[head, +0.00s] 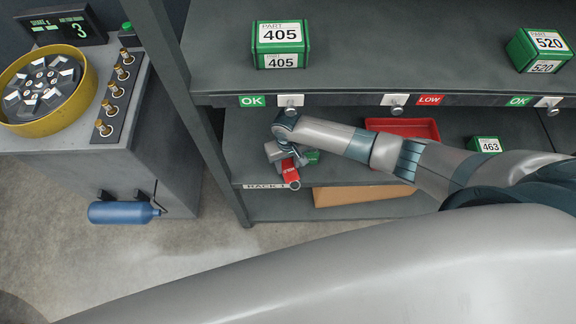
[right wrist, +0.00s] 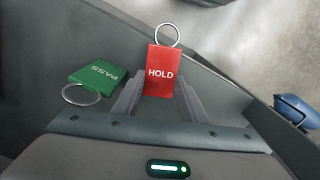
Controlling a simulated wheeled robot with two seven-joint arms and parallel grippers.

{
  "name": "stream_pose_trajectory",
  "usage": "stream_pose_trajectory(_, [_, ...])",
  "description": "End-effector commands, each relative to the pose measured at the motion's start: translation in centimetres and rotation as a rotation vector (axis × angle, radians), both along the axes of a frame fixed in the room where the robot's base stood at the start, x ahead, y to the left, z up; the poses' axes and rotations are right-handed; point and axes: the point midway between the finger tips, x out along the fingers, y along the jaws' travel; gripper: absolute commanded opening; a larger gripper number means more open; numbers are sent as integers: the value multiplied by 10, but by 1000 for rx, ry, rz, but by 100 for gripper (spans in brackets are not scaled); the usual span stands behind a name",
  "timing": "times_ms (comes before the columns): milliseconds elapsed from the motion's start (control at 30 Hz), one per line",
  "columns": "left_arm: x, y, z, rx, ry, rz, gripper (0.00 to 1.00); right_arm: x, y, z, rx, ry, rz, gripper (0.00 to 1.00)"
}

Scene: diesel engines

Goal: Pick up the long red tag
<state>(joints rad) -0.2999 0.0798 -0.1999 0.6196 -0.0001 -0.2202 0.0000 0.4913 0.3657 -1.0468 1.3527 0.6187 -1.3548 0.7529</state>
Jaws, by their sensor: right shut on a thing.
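The red tag (right wrist: 161,72) reads HOLD and has a metal ring at its far end. In the right wrist view it stands between the fingers of my right gripper (right wrist: 158,95), which is shut on it. In the head view the red tag (head: 290,171) shows below my right gripper (head: 284,160), at the front edge of the lower shelf. A green tag (right wrist: 96,75) reading PASS, with a ring, lies beside the fingers on the left in the wrist view. It is partly hidden by the gripper in the head view (head: 312,157). My left gripper is not in view.
The upper shelf (head: 380,75) overhangs the lower one (head: 247,150), with hooks and labels along its edge. A red tray (head: 412,126) and a green box (head: 485,145) stand farther right on the lower shelf. A grey cabinet (head: 165,135) stands left, with open floor between.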

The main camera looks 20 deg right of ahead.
Motion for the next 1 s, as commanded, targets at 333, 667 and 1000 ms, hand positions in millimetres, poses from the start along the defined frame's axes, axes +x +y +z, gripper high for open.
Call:
stream_pose_trajectory(333, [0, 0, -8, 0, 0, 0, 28, 1, 0, 51, 1, -4, 1, 17])
stream_pose_trajectory(667, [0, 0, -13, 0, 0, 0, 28, 0, 0, 87, 0, -1, 0, 17])
stream_pose_trajectory(1000, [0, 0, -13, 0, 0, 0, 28, 0, 0, 89, 0, 0, 0, 17])
